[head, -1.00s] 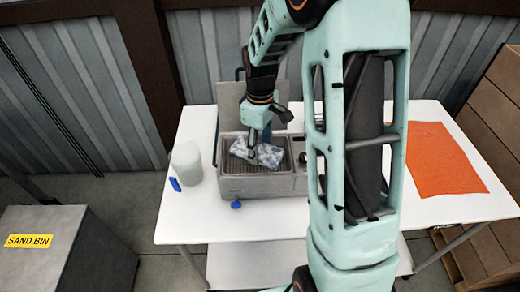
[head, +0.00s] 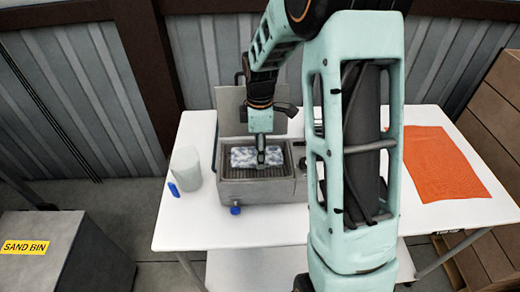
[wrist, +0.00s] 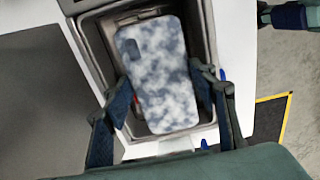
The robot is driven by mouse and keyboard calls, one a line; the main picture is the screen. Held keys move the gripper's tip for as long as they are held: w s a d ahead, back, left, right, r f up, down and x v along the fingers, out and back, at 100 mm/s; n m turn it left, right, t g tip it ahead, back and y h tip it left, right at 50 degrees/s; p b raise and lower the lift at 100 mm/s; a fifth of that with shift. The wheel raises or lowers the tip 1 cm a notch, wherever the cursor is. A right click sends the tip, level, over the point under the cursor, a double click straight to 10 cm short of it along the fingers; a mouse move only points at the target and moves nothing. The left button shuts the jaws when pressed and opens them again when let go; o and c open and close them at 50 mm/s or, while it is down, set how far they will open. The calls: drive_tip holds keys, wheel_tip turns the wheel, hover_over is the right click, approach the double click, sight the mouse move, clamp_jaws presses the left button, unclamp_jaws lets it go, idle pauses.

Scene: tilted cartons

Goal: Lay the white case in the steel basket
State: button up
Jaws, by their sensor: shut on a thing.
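The case (head: 243,157) is a flat, rounded rectangle, mottled white and blue-grey, with a dark camera cutout at one corner in the wrist view (wrist: 165,80). My gripper (head: 261,162) is shut on it, with one finger at each long side in the wrist view (wrist: 165,92). The case lies over the opening of a grey steel fryer-like box, roughly in line with its rim. The steel basket (head: 262,173) shows as a dark, ribbed interior in that opening. Whether the case touches the basket floor is hard to tell.
The box's raised lid (head: 232,107) stands behind the opening. A whitish cup (head: 186,166) and a small blue item (head: 173,188) are at its left. An orange sheet (head: 435,163) lies on the white table (head: 410,220) at right. A blue knob (head: 235,210) is in front.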

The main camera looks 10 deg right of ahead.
sight(260, 176)
drive_tip(key=shift+f+b, duration=2.55)
drive_tip(key=shift+f, duration=1.4)
drive_tip(key=shift+f, duration=0.2)
drive_tip(key=o, duration=1.1)
wheel_tip(260, 176, up, 12)
drive_tip(key=shift+w+f, duration=0.1)
drive_tip(key=shift+w, duration=0.05)
